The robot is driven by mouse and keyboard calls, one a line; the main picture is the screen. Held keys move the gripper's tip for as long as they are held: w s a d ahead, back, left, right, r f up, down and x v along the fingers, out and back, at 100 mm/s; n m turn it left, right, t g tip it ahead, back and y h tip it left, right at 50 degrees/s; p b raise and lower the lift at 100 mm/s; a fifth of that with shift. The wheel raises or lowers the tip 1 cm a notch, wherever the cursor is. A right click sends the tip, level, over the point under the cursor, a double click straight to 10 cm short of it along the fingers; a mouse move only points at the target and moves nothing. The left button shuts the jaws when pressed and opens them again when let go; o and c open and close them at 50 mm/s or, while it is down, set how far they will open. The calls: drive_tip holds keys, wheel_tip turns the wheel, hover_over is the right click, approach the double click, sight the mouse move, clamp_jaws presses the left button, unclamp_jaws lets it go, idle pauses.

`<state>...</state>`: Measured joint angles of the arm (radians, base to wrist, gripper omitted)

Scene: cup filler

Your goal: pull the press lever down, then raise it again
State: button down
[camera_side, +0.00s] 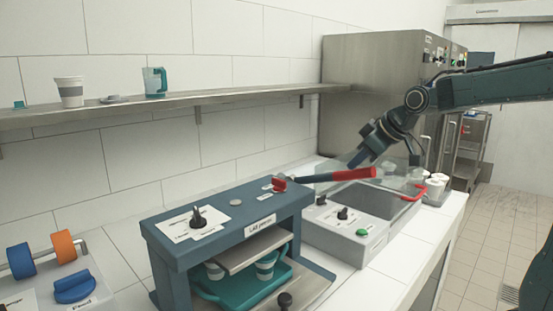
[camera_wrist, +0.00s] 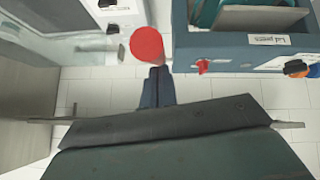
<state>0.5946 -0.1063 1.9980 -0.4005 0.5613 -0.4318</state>
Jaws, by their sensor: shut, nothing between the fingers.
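In the wrist view the round end of the red grip (camera_wrist: 147,44) shows large, just beyond my fingertips. My gripper (camera_side: 357,160) is shut and empty, pointing down at the lever near its outer end; it also shows in the wrist view (camera_wrist: 158,72). I cannot tell whether they touch.
A teal tray (camera_side: 210,291) with cups sits inside the press. A grey machine with a clear cover (camera_side: 345,233) stands close to its right, under the lever. A reel stand with blue and orange rolls (camera_side: 63,247) is at the left. A shelf (camera_side: 220,97) runs along the wall.

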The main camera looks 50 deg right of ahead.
drive_tip(key=s+f, duration=0.3)
drive_tip(key=f, duration=1.1)
drive_tip(key=shift+s+f, duration=0.2)
drive_tip(key=shift+f, duration=0.15)
drive_tip(key=shift+a, duration=0.1)
drive_tip(key=shift+r, duration=0.1)
wheel_tip(320, 180, up, 5)
drive_tip(key=s+a, duration=0.1)
drive_tip(key=s, duration=0.9)
drive_tip(key=shift+s, duration=0.25)
